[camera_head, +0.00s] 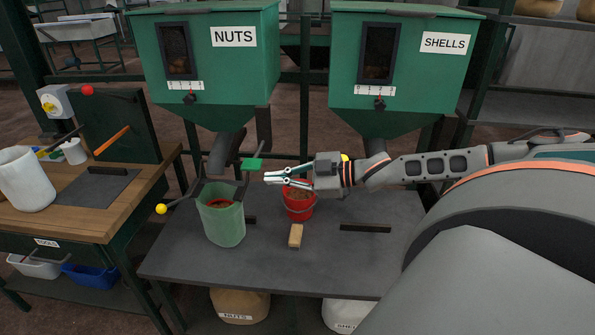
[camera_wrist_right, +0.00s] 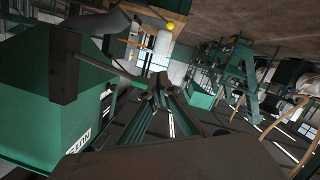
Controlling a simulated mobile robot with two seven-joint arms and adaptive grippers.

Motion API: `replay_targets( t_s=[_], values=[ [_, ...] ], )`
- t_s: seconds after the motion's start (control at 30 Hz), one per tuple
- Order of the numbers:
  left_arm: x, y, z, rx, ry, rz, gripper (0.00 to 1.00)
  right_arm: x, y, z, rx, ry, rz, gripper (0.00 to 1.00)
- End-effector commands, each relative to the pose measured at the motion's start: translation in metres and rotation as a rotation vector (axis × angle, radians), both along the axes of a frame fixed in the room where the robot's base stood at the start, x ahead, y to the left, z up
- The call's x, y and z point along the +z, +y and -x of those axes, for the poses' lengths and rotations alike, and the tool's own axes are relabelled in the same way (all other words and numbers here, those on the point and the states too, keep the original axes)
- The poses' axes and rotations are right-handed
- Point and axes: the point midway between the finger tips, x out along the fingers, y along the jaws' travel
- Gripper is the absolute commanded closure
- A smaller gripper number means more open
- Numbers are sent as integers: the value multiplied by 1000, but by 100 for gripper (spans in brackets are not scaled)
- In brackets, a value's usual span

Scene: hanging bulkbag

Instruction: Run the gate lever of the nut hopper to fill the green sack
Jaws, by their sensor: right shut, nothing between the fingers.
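The green nut hopper (camera_head: 215,75), labelled NUTS, stands at the back left; part of it fills the left of the right wrist view (camera_wrist_right: 30,110). Below its dark spout hangs the open green sack (camera_head: 222,222), with some reddish-brown contents inside. A dark lever with a yellow ball knob (camera_head: 161,209) sticks out left of the sack's top. My right gripper (camera_head: 268,178) is shut and empty, right of the sack and above the red bucket, apart from the lever. It also shows in the right wrist view (camera_wrist_right: 160,95). My left gripper is not in view.
A red bucket (camera_head: 298,207) with brown contents and a wooden block (camera_head: 296,236) stand on the grey table (camera_head: 270,265). The SHELLS hopper (camera_head: 405,70) is at right. A wooden bench (camera_head: 85,215) is at left.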

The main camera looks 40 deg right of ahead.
Motion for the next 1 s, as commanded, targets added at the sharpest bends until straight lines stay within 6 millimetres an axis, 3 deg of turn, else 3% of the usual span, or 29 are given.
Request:
replay_targets(
  t_s=[0.17, 1.0],
  values=[
    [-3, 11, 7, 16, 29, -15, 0, 1, -6, 9, -3, 4, 0, 100],
    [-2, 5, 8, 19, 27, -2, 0, 10, -28, 44, -1, 0, -2, 100]
  ],
)
